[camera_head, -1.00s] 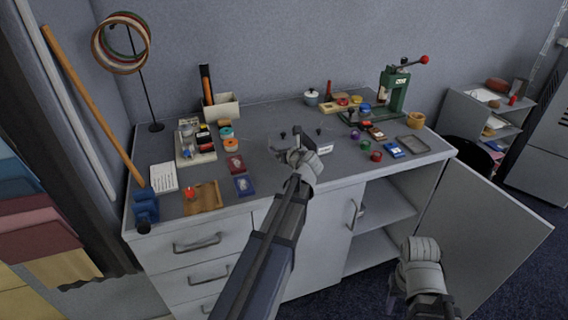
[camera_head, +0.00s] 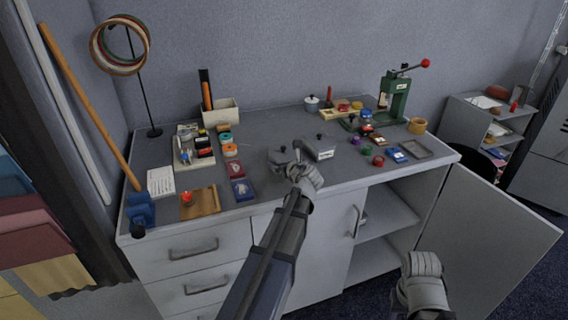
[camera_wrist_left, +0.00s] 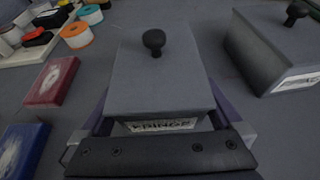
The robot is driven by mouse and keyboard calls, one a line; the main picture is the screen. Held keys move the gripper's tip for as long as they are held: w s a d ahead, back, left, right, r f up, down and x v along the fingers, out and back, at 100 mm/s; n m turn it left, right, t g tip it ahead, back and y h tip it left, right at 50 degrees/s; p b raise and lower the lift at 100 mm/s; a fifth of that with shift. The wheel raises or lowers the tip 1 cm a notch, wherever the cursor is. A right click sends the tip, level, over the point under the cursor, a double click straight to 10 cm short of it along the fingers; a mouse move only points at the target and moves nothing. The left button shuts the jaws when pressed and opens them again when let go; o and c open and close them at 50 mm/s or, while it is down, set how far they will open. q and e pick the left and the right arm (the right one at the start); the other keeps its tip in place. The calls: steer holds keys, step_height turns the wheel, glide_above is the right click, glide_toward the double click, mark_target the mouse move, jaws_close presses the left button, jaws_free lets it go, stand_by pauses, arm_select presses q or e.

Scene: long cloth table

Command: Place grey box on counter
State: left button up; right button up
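A grey box (camera_head: 281,157) with a black knob on its lid is at the front middle of the counter (camera_head: 262,121). In the left wrist view the grey box (camera_wrist_left: 160,85) shows a white label, partly legible, on its near face. My left gripper (camera_head: 295,168) has its fingers on both sides of this box and appears shut on it; the fingertips are mostly hidden. I cannot tell whether the box touches the counter. A similar labelled box (camera_head: 318,149) stands just right of it. My right gripper (camera_head: 425,298) is low, in front of the open cabinet; its fingers are unclear.
Red (camera_head: 235,169) and blue (camera_head: 243,190) cards and a wooden tray (camera_head: 200,202) lie left of the held box. Small coloured pots and a green press (camera_head: 396,96) stand right. The cabinet door (camera_head: 485,235) is open. Grey counter behind the boxes is clear.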

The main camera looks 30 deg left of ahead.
arm_select(q)
steer(key=shift+s+d+r+p, duration=0.2)
steer(key=shift+r+p, duration=0.15)
steer(key=p+v, duration=0.4)
steer(key=v, duration=0.6)
steer(key=shift+s+d+r, duration=0.1)
steer(key=shift+r, duration=0.05)
steer(key=shift+s+d+r, duration=0.15)
steer(key=shift+s+d, duration=0.15)
steer(key=shift+d, duration=0.1)
